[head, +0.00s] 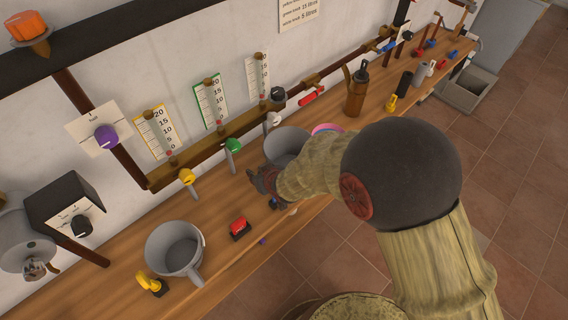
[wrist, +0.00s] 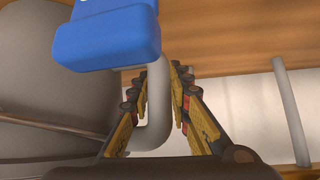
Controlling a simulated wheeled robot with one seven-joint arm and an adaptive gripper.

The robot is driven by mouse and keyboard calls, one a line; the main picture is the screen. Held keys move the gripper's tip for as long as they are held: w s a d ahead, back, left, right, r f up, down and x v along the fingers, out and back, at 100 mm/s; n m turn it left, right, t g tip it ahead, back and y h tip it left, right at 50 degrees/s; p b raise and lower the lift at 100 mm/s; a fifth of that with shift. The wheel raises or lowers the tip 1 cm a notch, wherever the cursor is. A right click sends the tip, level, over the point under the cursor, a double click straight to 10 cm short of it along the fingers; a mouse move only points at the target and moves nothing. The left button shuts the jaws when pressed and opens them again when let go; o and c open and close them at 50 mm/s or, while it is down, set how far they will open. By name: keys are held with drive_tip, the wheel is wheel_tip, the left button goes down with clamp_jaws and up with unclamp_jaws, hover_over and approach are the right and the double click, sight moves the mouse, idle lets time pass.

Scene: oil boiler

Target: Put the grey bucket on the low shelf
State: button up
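A grey bucket (head: 286,139) stands on the wooden bench beneath the white tap, partly hidden by my arm. A second grey, handled vessel (head: 172,243) stands at the front left of the bench. My gripper (head: 262,184) is low over the bench, just left of the first bucket. In the wrist view, a grey bucket wall (wrist: 55,65) fills the left side. A bent grey bar, apparently its handle (wrist: 154,110), lies between the parted fingers of my gripper (wrist: 164,72). I cannot tell whether they touch it. The low shelf cannot be identified surely.
A blue block (wrist: 108,35) hides part of the bar. A red-topped item (head: 239,228) and a yellow one (head: 150,285) are on the bench. A brown bottle (head: 356,92) stands farther right. A grey open box (head: 467,94) is beyond the bench's right end. Tiled floor is clear.

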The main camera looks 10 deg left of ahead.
clamp_jaws()
drive_tip(key=shift+r, duration=0.15)
idle(0.5)
